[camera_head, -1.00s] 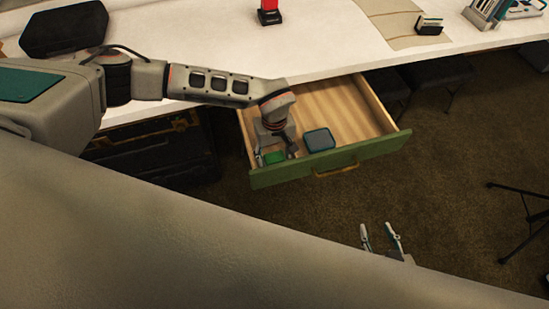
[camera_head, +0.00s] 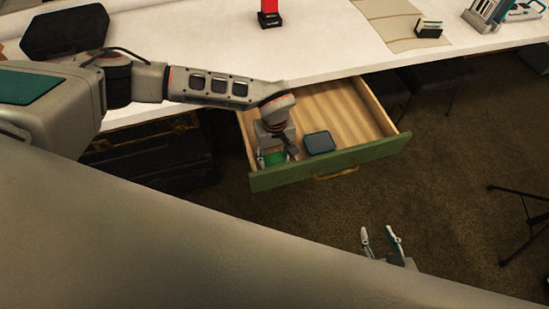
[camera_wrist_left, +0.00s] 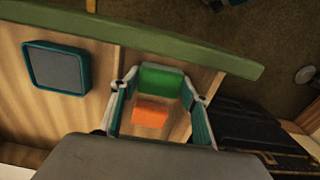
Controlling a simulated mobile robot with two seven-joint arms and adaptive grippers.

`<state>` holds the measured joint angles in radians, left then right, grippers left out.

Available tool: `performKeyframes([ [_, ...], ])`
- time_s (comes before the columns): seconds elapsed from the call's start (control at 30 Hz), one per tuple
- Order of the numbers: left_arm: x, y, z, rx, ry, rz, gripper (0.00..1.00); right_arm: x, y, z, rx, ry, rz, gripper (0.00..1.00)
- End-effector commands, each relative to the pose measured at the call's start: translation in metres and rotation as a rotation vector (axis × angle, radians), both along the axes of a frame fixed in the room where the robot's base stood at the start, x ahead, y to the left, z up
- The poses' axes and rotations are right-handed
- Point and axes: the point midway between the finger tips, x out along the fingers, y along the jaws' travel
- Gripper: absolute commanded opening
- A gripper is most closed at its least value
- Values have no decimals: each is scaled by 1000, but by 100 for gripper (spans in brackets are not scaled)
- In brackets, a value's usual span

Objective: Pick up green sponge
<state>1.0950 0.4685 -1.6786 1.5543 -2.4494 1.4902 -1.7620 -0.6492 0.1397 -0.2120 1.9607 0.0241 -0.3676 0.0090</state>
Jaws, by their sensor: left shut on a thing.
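The green sponge (camera_head: 275,158) is in the near left corner of the open drawer. In the left wrist view the green sponge (camera_wrist_left: 161,80) sits between the two fingertips. My left gripper (camera_head: 274,160) reaches down into the drawer, and its fingers are shut on the sponge; it also shows in the left wrist view (camera_wrist_left: 165,84). An orange block (camera_wrist_left: 150,113) shows between the fingers, nearer the palm in the picture; whether it touches the sponge I cannot tell. My right gripper (camera_head: 381,236) is open and empty over the floor, in front of the drawer.
The wooden drawer has a green front (camera_head: 378,150) and a yellow handle (camera_head: 336,172). A dark teal-edged box (camera_head: 319,142) lies in it, right of my left gripper. The white table (camera_head: 215,40) is above. A black tripod (camera_head: 520,215) stands at right.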

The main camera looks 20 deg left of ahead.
Motion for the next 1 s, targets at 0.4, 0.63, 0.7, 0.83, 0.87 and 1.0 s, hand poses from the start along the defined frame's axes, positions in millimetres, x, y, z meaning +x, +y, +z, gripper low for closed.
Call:
performKeyframes([
  [0.4, 2, 0, 94, -1, -8, -2, 30, 1, 0, 4, 0, -2, 1, 40],
  [0.63, 1, 0, 150, 0, -5, 0, 30, 1, 0, 3, 1, -3, 0, 40],
  [0.7, 1, 0, 163, 0, -5, -2, 30, 1, 0, 3, 1, -3, 0, 40],
  [0.83, 1, 0, 178, 0, -2, -1, 30, 1, 0, 3, 1, -3, 0, 40],
  [0.87, 1, 0, 181, 0, -2, -1, 30, 1, 0, 3, 1, -3, 0, 40],
  [1.0, 0, 0, 188, 0, -1, -1, 30, 1, 0, 3, 1, -3, 0, 40],
])
